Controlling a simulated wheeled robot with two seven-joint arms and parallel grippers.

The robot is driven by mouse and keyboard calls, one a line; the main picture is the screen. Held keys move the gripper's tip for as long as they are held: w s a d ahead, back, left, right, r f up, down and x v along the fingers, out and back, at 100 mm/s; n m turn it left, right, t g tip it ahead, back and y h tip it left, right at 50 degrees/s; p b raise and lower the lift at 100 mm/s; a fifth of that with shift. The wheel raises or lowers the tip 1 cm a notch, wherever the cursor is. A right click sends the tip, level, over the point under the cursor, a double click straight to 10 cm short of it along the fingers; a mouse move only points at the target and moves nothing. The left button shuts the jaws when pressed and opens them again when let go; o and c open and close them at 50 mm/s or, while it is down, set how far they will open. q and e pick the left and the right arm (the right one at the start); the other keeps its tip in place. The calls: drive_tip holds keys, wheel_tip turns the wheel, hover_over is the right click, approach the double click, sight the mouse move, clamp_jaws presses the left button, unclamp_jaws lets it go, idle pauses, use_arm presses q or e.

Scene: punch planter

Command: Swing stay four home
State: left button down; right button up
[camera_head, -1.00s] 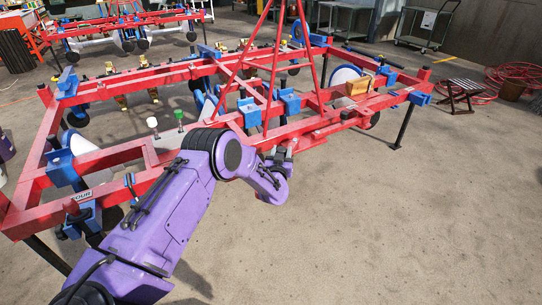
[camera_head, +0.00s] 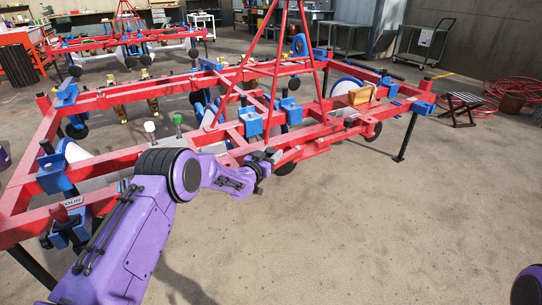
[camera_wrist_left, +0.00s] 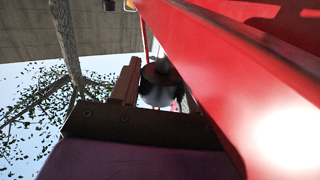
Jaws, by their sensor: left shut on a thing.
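The red planter frame (camera_head: 300,140) stands across the middle of the head view, with a white plate marked "OUR" (camera_head: 73,203) on its front left rail. My left gripper (camera_head: 262,160) is at the front rail, below the red tower legs. In the left wrist view it is shut on a dark, rounded knob-like part (camera_wrist_left: 160,85), close beside a large red beam (camera_wrist_left: 235,70). I cannot tell for sure that this part belongs to stay four. In the head view the held part is mostly hidden by my gripper. My right gripper is out of view.
A stool (camera_head: 460,109) and red hose (camera_head: 512,82) lie farther right. The floor in front is clear.

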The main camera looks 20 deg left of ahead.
use_arm(q)
drive_tip(key=shift+r, duration=0.15)
drive_tip(key=c, duration=0.6)
unclamp_jaws()
drive_tip(key=shift+d, duration=0.1)
drive_tip(key=shift+c, duration=0.2)
drive_tip(key=shift+s, duration=0.25)
drive_tip(key=s+a+p, duration=0.1)
drive_tip(key=s, duration=0.9)
drive_tip(key=shift+a+p, duration=0.25)
drive_tip(key=shift+p, duration=0.15)
